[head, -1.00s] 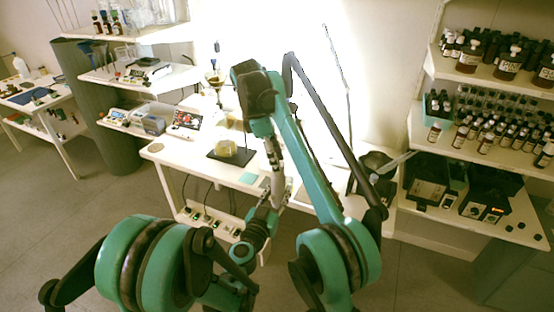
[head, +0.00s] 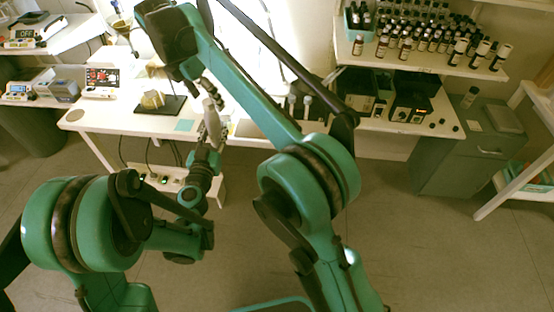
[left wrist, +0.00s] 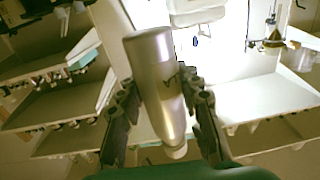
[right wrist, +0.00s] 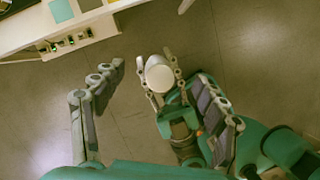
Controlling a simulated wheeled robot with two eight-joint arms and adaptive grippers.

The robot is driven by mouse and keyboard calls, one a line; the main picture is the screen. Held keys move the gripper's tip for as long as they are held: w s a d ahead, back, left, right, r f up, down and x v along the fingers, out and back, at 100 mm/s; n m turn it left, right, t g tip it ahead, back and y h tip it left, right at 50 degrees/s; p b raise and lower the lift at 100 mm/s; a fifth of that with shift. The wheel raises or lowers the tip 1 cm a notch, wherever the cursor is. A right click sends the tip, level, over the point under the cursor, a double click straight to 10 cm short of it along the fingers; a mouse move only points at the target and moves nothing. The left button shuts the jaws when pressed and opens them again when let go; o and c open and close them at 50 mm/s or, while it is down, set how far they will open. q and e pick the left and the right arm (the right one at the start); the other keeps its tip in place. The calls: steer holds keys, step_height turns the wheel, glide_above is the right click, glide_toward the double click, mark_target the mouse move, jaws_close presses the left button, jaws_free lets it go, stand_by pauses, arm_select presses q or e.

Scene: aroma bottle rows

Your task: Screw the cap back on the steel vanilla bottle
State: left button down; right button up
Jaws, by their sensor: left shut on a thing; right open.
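My left gripper (head: 212,128) is shut on a steel bottle (head: 211,108), held in the air in front of the bench. In the left wrist view the smooth metal bottle (left wrist: 158,85) is tilted between the fingers, with a wide flat end up and a narrower pale end down. Dark lettering marks its side. My right gripper (right wrist: 160,86) is open and empty above the bottle. Its view shows the bottle's pale round end (right wrist: 160,76) between its spread fingers, apart from them. I cannot tell whether the cap is on the bottle, and see no separate cap.
Shelves of brown bottles (head: 420,50) and black devices (head: 408,104) stand at right, beside a grey-green cabinet (head: 465,150). The floor in front is open.

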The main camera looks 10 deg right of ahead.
steer(key=n+y, duration=0.1)
steer(key=n, duration=0.3)
steer(key=shift+d+t, duration=0.15)
steer(key=shift+t, duration=0.15)
steer(key=n+y, duration=0.1)
steer(key=n, duration=0.3)
steer(key=shift+r+n, duration=0.35)
steer(key=shift+n, duration=0.25)
step_height(320, 180, up, 6)
steer(key=shift+f, duration=0.2)
steer(key=shift+d+r, duration=0.1)
steer(key=shift+d, duration=0.1)
steer(key=d+f+m+g+h, duration=0.1)
steer(key=d+f+m, duration=0.3)
steer(key=f+m, duration=0.35)
steer(key=d+f+m+g+h, duration=0.1)
steer(key=d+f+m, duration=0.45)
steer(key=f, duration=0.25)
steer(key=s+d+f+m+g, duration=0.1)
steer(key=s+d+f+m, duration=0.3)
steer(key=f+m, duration=0.3)
steer(key=s+d+f+m+g, duration=0.2)
steer(key=s+d+f+m, duration=0.1)
steer(key=f+m, duration=0.4)
steer(key=shift+s+d+f, duration=0.2)
steer(key=shift+s+d, duration=0.15)
steer(key=shift+d, duration=0.15)
